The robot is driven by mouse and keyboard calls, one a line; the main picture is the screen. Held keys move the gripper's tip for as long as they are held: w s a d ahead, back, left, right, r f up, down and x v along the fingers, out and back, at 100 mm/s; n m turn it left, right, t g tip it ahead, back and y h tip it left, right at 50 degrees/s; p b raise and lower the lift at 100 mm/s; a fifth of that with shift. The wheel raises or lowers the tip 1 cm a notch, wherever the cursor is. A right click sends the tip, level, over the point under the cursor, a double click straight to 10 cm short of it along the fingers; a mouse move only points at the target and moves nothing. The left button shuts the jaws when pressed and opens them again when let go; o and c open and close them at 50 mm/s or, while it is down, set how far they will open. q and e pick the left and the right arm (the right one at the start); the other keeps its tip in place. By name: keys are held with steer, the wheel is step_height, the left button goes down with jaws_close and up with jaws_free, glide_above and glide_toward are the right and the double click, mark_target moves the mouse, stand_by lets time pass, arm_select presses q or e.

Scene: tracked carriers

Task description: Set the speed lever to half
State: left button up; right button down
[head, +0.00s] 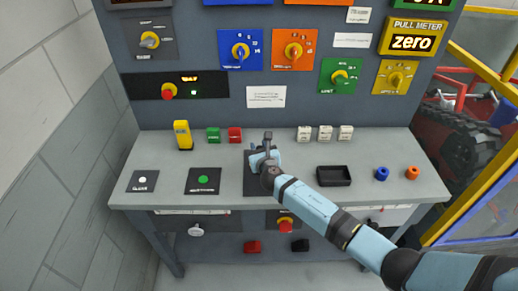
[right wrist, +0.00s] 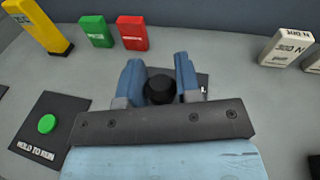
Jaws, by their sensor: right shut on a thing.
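My right gripper (head: 262,158) reaches over a dark plate (head: 256,189) in the middle of the grey desk. In the right wrist view its two blue fingers (right wrist: 158,76) stand on either side of a round black lever knob (right wrist: 160,90) and are shut on it. The plate's dark edge (right wrist: 203,82) shows just beyond the right finger. The arm and gripper hide most of the plate, its marks and the lever's stem, so the lever's setting cannot be read. My left gripper is not in view.
Yellow (head: 183,135), green (head: 213,135) and red (head: 235,135) blocks stand behind to the left; white blocks (head: 325,133) stand to the right. A black tray (head: 334,176) and blue and orange rings lie right. A green HOLD TO RUN button (head: 203,180) is left. A knob panel rises behind.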

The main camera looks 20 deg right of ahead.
steer(key=shift+d, duration=0.25)
steer(key=c, duration=1.1)
jaws_free()
steer(key=shift+o, duration=1.1)
steer(key=shift+w+f, duration=0.1)
steer(key=shift+f, duration=0.1)
steer(key=shift+r, duration=0.1)
steer(key=shift+s+a, duration=0.15)
steer(key=shift+s, duration=0.2)
steer(key=s+r, duration=0.1)
steer(key=s, duration=1.2)
steer(key=shift+a+r, duration=0.2)
steer(key=shift+r, duration=0.2)
